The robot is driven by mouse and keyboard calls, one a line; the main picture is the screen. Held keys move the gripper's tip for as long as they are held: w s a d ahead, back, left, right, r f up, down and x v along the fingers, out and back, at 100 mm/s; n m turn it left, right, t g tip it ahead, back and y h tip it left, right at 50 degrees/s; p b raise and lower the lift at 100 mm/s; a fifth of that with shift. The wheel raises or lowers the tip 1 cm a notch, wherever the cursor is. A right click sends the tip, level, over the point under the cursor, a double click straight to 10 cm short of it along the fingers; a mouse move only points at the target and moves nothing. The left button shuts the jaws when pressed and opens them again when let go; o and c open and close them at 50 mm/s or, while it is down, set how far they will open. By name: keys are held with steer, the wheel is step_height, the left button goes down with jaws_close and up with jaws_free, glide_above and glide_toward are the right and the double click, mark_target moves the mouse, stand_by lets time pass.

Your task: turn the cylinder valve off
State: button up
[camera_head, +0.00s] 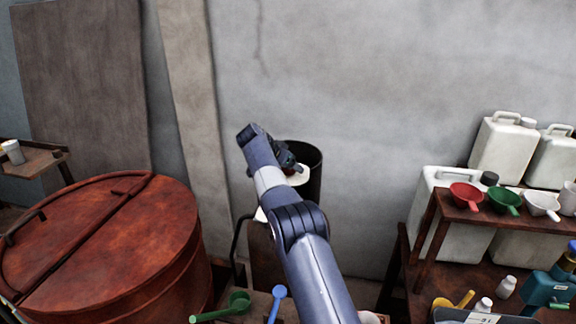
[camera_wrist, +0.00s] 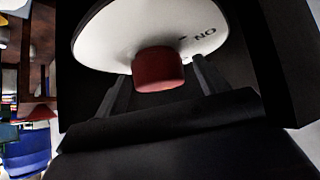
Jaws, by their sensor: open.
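In the wrist view a round red knob (camera_wrist: 158,68) stands out from a white disc (camera_wrist: 110,40). Part of the lettering "ON" shows upside down on the disc at the right. My gripper (camera_wrist: 160,78) is open, with one finger on each side of the knob; I cannot tell whether either finger touches it. In the head view my gripper (camera_head: 285,160) is at the white disc (camera_head: 302,177), in front of a dark cylinder (camera_head: 314,160). My arm hides most of the knob there, with only a bit of red showing.
A large rusty red vat (camera_head: 120,250) stands at the left. A wooden shelf (camera_head: 425,225) at the right holds red, green and white scoops and white jugs (camera_head: 503,150). Green and blue scoops (camera_head: 238,303) lie low in front. A grey wall is close behind the cylinder.

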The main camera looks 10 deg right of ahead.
steer(key=b+v, duration=0.2)
steer(key=v, duration=0.8)
steer(key=shift+a+r, duration=0.2)
steer(key=shift+r, duration=0.05)
steer(key=shift+s, duration=0.15)
steer(key=p+x, duration=0.2)
steer(key=x, duration=0.9)
steer(key=shift+r, duration=0.1)
